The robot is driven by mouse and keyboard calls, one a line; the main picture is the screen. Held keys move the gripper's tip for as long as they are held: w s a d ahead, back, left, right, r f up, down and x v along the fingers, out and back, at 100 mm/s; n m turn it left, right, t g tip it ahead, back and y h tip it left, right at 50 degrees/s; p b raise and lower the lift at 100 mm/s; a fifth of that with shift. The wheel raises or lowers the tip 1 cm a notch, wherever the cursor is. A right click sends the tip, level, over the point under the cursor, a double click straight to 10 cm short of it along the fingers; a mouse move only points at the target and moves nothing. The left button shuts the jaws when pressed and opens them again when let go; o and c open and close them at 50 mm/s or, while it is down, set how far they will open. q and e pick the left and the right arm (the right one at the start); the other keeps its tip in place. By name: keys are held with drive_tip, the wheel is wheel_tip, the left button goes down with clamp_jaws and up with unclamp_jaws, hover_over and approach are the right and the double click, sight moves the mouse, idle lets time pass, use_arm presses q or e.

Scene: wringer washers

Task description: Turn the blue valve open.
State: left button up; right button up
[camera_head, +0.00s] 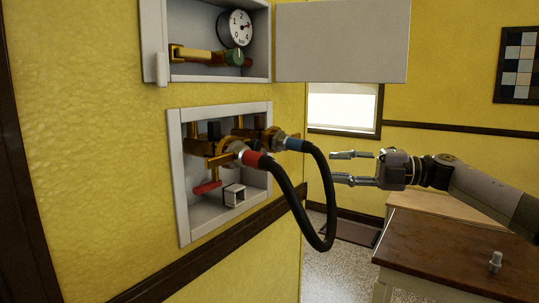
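The recessed wall box (183,222) holds two brass valve assemblies with hoses. The right assembly carries a blue hose collar (296,144); no separate blue valve handle can be made out, and the hoses and fittings cover part of the box. The left assembly has a red handle (207,187) pointing down-left and a red hose collar (254,160). My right gripper (341,167) comes from the right with its fingers pointing left. It is open and empty, right of the black hose and apart from the blue collar. My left gripper is not in view.
The black hose (322,238) loops down between the two collars. Above is an open cabinet (157,45) with a gauge (236,28), a green knob (235,57) and its white door (341,40) swung right. A brown-topped table (450,258) stands at lower right.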

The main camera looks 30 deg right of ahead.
drive_tip(key=p+x, duration=0.8)
drive_tip(key=x, duration=0.7)
drive_tip(key=shift+a, duration=0.1)
clamp_jaws()
